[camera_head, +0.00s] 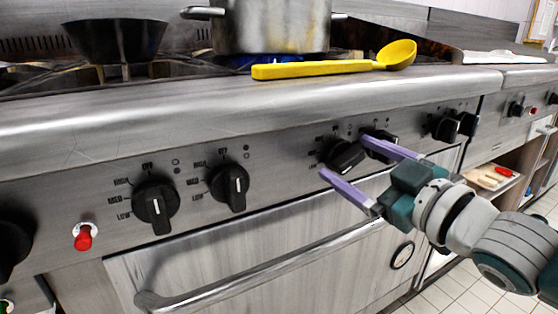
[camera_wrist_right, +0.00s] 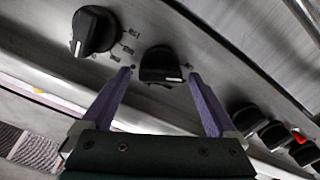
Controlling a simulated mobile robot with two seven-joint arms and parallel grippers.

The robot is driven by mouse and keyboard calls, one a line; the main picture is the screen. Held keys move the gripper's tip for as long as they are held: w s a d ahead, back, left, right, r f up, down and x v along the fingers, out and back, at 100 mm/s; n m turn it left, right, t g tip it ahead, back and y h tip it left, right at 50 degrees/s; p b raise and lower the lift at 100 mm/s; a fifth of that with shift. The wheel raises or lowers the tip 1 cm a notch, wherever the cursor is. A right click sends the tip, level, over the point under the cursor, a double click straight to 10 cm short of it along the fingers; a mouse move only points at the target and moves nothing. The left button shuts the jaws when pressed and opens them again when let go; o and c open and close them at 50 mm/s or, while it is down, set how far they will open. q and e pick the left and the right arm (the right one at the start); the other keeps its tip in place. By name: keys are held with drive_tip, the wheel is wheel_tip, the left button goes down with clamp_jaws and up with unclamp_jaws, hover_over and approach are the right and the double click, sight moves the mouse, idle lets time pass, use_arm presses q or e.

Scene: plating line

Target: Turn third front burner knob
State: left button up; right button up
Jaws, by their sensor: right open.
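Black burner knobs line the steel stove front. Right of the red button come a first knob (camera_head: 156,203), a second knob (camera_head: 230,186) and a third knob (camera_head: 343,155). My right gripper (camera_head: 345,158) is open, with its two purple fingers on either side of the third knob. In the right wrist view that knob (camera_wrist_right: 160,66) shows between the open fingertips (camera_wrist_right: 160,76); contact cannot be told. A neighbouring knob (camera_head: 379,143) is partly hidden behind the upper finger, and shows clear of the fingers in the wrist view (camera_wrist_right: 93,32). My left gripper is not in view.
The oven door handle (camera_head: 260,270) juts out below the knobs. A pot (camera_head: 272,25), a dark pan (camera_head: 115,40) and a yellow spoon (camera_head: 320,69) are on top. A red button (camera_head: 84,238) is at left. More knobs (camera_head: 445,127) are at right.

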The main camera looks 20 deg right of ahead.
drive_tip(key=s+p, duration=0.2)
drive_tip(key=s, duration=0.6)
drive_tip(key=shift+s+d, duration=0.3)
drive_tip(key=s+a+r+m+g+p, duration=0.1)
drive_tip(key=s+a+r+g+p, duration=0.4)
drive_tip(key=r+p, duration=0.6)
drive_tip(key=s+a+r+m+g+p, duration=0.2)
drive_tip(key=s+r+g+p, duration=0.45)
drive_tip(key=p, duration=0.65)
drive_tip(key=s+a+r+m+g+p, duration=0.1)
drive_tip(key=s+a+r+g+p, duration=0.4)
drive_tip(key=r+p, duration=0.65)
wheel_tip(320, 180, up, 34)
drive_tip(key=s+d+t+h+p, duration=0.1)
drive_tip(key=t+p, duration=0.1)
drive_tip(key=p, duration=3.3)
drive_tip(key=shift+d+r, duration=0.25)
drive_tip(key=shift+d, duration=0.1)
